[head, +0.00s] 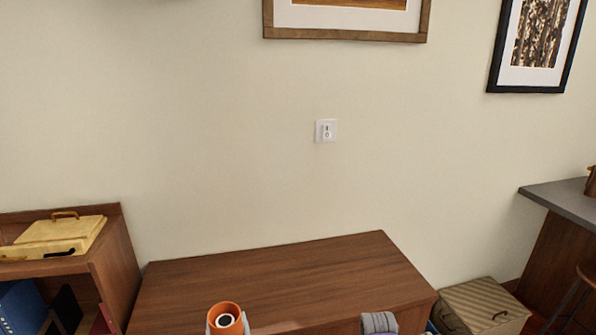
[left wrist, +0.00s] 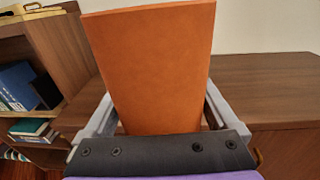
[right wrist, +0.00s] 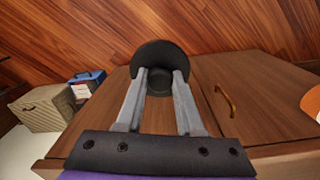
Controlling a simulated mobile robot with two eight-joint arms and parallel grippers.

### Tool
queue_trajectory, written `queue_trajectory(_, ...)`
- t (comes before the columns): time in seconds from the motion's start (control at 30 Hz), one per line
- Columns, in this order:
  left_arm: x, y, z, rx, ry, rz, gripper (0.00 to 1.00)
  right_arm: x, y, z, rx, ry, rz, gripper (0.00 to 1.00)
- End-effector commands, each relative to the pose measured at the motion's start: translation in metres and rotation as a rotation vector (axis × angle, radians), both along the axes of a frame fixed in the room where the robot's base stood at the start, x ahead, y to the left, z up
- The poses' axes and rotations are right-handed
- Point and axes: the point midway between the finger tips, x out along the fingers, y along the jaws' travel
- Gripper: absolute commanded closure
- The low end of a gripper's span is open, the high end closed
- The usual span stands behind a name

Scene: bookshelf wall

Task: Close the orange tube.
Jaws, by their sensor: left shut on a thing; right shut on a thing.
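The orange tube (head: 224,311) stands upright at the bottom of the head view, its round top facing up with a pale inside and a dark centre. My left gripper (head: 227,325) is shut around it, a grey finger on each side. The tube fills the middle of the left wrist view (left wrist: 152,65). My right gripper (right wrist: 160,76) is shut on a round black cap (right wrist: 158,54), a wide disc with a cup-like part. In the head view the right gripper (head: 380,322) is right of the tube, apart from it; the cap is hidden there. The tube's edge shows in the right wrist view (right wrist: 312,103).
A brown wooden cabinet (head: 290,275) stands behind the grippers, its top clear. A bookshelf (head: 118,255) with a yellow box (head: 62,232) is at left. A striped box (head: 482,303) is at right. A switch (head: 326,130) and framed pictures are on the wall.

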Motion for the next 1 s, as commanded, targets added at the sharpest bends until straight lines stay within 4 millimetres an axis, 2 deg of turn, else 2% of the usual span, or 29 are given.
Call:
queue_trajectory(0.3,0.000,0.000,0.001,0.000,0.000,0.000,1.00,0.000,0.000,0.000,0.000,0.000,-0.002,1.00)
queue_trajectory(0.43,-0.004,-0.008,0.003,0.002,-0.001,-0.030,1.00,0.000,0.000,0.000,0.000,0.000,-0.002,1.00)
queue_trajectory(0.57,-0.014,-0.029,0.007,0.001,0.000,-0.115,1.00,0.000,0.000,0.000,0.000,0.000,-0.002,1.00)
queue_trajectory(0.8,-0.036,-0.077,0.018,0.002,0.001,-0.315,1.00,0.000,0.000,0.000,0.000,0.000,-0.002,1.00)
queue_trajectory(1.0,-0.043,-0.094,0.022,0.001,-0.002,-0.383,1.00,0.000,0.000,0.000,0.000,0.000,-0.002,1.00)
